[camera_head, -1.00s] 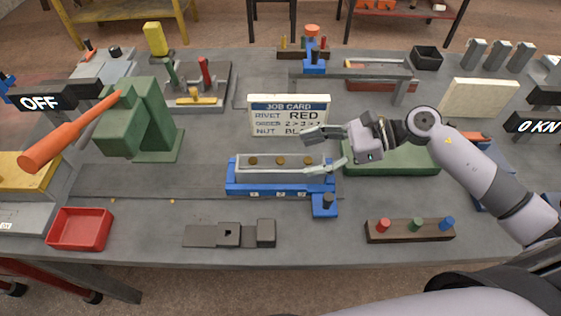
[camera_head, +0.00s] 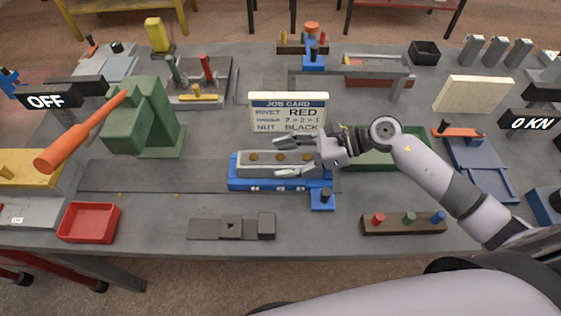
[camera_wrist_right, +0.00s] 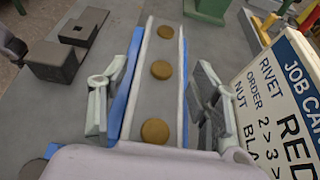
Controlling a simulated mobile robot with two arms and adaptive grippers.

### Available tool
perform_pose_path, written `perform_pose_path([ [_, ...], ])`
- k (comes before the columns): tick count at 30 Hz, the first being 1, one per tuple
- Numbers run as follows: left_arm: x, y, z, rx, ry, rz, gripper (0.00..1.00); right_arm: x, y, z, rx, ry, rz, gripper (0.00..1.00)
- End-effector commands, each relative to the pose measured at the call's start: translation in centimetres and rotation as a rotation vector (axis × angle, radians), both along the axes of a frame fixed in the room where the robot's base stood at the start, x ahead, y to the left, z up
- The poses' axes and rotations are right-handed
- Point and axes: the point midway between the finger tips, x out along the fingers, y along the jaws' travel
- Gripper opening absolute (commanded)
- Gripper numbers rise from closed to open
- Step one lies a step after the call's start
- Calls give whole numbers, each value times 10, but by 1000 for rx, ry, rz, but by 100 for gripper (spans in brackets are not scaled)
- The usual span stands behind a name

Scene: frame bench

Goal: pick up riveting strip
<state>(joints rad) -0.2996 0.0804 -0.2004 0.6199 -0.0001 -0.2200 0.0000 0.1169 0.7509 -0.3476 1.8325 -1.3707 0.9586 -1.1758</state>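The riveting strip is probably the long grey piece (camera_head: 262,160) with three brass-coloured round discs. It lies in a blue fixture (camera_head: 280,186) at the middle of the bench. It also shows lengthwise in the right wrist view (camera_wrist_right: 158,98), between blue and pale side edges. My right gripper (camera_head: 280,157) is over the right part of the strip, with its fingers spread to either side. In the right wrist view, the open fingers (camera_wrist_right: 160,90) stand apart on both sides, with a gap visible on the right. My left gripper is out of view.
A job card (camera_head: 288,112) stands close behind the strip. A green press (camera_head: 140,130) with an orange lever is at left, a red tray (camera_head: 88,222) at front left. A peg block (camera_head: 403,225) is at front right. A dark stepped bar (camera_head: 232,229) lies in front.

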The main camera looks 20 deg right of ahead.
Motion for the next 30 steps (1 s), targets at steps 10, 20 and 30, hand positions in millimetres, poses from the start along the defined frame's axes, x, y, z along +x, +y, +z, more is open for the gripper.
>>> perform_pose_path([
  [10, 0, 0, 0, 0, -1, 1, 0, 0, 0, 0, 0, 0, 0, 32],
  [20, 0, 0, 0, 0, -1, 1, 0, 0, 0, 0, 0, 1, 0, 10],
  [30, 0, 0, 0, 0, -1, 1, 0, 0, 0, 2, 2, -2, -1, 0],
])
